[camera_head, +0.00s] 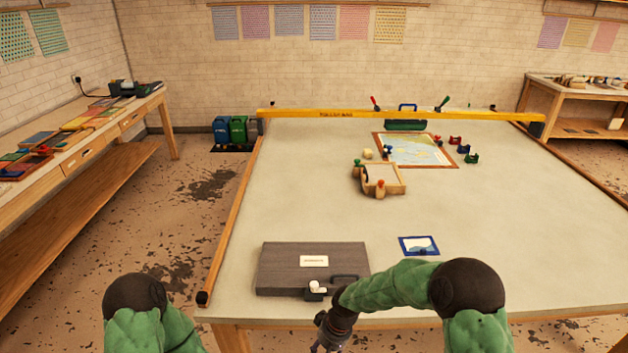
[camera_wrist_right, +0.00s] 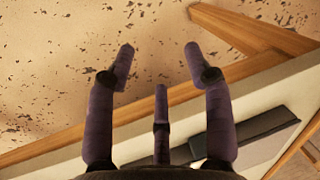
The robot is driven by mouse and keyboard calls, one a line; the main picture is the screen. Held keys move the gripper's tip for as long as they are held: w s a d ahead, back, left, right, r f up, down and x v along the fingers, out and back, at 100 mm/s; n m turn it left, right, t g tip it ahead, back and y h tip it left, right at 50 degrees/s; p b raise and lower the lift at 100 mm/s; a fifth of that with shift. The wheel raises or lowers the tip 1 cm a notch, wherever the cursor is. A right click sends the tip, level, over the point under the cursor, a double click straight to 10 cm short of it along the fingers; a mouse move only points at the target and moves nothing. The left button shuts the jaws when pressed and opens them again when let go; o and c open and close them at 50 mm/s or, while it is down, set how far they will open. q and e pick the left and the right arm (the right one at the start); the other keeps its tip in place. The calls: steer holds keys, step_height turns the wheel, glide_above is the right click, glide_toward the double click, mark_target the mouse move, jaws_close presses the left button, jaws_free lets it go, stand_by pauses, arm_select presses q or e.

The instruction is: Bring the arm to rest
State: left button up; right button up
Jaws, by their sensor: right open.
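My right arm comes in from the lower right, bent across the front edge of the table. My right gripper (camera_head: 332,332), dark, hangs at that edge in front of the grey case. In the right wrist view my right gripper (camera_wrist_right: 160,52) has its fingers spread, with nothing between them; bare floor shows beyond the fingertips. Of my left arm only the green shoulder part shows at the lower left, and my left gripper is out of view. The grey case (camera_head: 290,266) lies on the table, and a small white-topped object (camera_head: 316,288) sits at its front edge.
The pale table (camera_head: 480,240) has wooden side rails and a yellow bar (camera_head: 400,115) at the back. A blue-framed card (camera_head: 419,246) lies right of the case. A wooden tray (camera_head: 395,184) and a map board (camera_head: 440,150) stand farther back. The right side is clear.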

steer(key=s+d+f+m, duration=0.2)
steer(key=s+f, duration=0.4)
steer(key=s, duration=0.3)
steer(key=s+d+f+m+t+y, duration=0.1)
steer(key=s+d+f+m, duration=0.2)
steer(key=s+f, duration=0.3)
steer(key=s+d, duration=0.1)
steer(key=s, duration=0.3)
steer(key=shift+d+f, duration=0.25)
steer(key=shift+d, duration=0.15)
